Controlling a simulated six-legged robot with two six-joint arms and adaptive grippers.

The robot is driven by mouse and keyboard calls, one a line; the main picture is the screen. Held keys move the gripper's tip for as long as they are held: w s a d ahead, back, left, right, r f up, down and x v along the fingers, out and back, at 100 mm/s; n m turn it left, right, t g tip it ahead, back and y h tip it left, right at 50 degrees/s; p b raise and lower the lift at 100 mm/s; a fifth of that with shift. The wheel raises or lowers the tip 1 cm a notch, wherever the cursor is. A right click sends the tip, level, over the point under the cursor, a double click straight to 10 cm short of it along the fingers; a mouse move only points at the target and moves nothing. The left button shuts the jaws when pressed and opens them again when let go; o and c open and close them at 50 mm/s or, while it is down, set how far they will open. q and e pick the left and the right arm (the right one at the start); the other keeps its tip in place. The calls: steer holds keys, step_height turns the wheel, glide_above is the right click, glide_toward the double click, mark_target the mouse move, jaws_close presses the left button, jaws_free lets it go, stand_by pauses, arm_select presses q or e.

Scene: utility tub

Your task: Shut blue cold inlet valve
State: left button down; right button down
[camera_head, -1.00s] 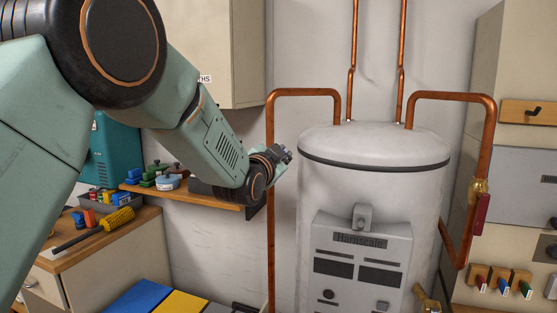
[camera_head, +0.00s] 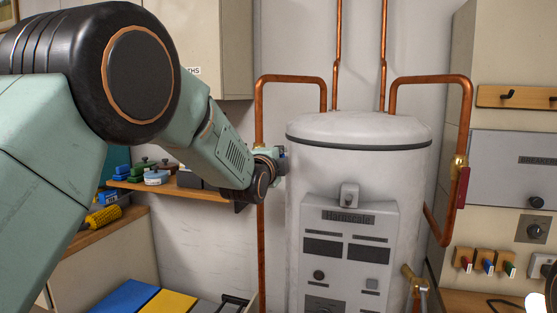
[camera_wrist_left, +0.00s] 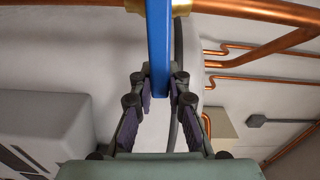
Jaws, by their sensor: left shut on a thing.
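The blue lever (camera_wrist_left: 158,45) of the cold inlet valve hangs down the middle of the left wrist view. Its upper part lies by a brass fitting (camera_wrist_left: 180,8) on the copper pipe (camera_wrist_left: 240,10), and the lever stands about square to the pipe there. My left gripper (camera_wrist_left: 160,88) is shut on the blue lever, one finger on each side. In the head view my left gripper (camera_head: 276,160) is beside the left pipe (camera_head: 260,115), left of the white tank (camera_head: 350,170); the valve is hidden there.
A red-handled valve (camera_head: 462,186) sits on the right pipe. A wooden shelf (camera_head: 180,190) with small items is behind my left arm. A brass tap (camera_head: 412,277) juts from the tank's lower right. Coloured panels (camera_head: 150,300) lie at the bottom.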

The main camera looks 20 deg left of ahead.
arm_select(q)
steer(key=shift+d+f+m, duration=0.1)
steer(key=shift+f+m, duration=0.4)
steer(key=shift+f, duration=0.3)
steer(key=shift+f+b, duration=0.1)
steer(key=shift+b, duration=0.2)
steer(key=c, duration=1.6)
jaws_free()
steer(key=shift+s, duration=0.1)
steer(key=shift+c, duration=0.2)
steer(key=o, duration=0.4)
steer(key=shift+r, duration=0.2)
steer(key=shift+c, duration=0.2)
steer(key=s, duration=1.3)
steer(key=shift+r, duration=0.4)
steer(key=shift+w+f, duration=0.1)
steer(key=shift+w, duration=0.2)
